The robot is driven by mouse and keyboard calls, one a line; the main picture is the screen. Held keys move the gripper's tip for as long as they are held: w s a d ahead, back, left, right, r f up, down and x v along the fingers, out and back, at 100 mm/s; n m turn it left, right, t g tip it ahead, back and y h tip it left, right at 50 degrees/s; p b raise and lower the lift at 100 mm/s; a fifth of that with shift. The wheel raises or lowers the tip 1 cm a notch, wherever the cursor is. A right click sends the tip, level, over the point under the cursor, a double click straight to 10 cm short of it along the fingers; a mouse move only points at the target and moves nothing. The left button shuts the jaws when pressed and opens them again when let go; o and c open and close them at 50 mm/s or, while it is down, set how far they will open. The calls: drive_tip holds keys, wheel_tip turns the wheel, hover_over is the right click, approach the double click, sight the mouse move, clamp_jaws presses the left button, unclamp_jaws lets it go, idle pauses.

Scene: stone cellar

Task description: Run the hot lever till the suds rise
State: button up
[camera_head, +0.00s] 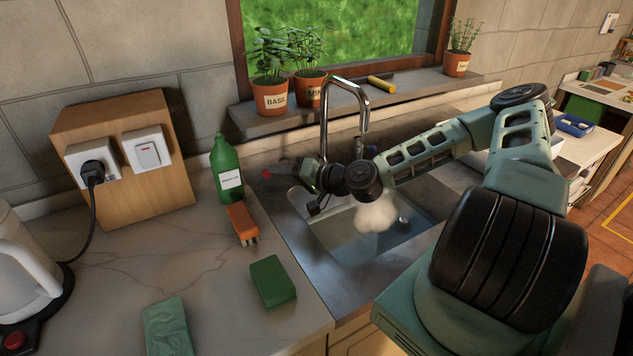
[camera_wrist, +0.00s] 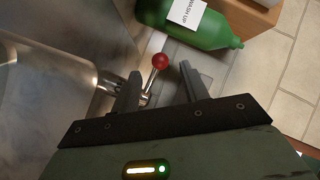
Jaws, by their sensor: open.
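The hot lever (camera_wrist: 160,61) has a red ball knob on a metal stem. In the wrist view the knob lies between and slightly beyond the tips of my open gripper (camera_wrist: 158,75), nearer the left finger. I cannot tell whether a finger touches the stem. In the head view the red knob (camera_head: 267,174) shows just left of my gripper (camera_head: 283,170), behind the sink's left rear corner. White suds (camera_head: 377,215) are heaped in the sink (camera_head: 335,247), low in the basin. The tall chrome tap (camera_head: 324,120) stands behind; my arm hides part of it.
A green wash-up bottle (camera_head: 226,168) stands close left of the lever. An orange brush (camera_head: 242,222), a green sponge (camera_head: 273,282) and a green cloth (camera_head: 168,328) lie on the left counter. Potted herbs (camera_head: 270,85) line the sill.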

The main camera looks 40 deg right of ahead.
drive_tip(key=b+v, duration=0.1)
drive_tip(key=v, duration=0.9)
drive_tip(key=shift+b, duration=0.4)
drive_tip(key=shift+s+r, duration=0.1)
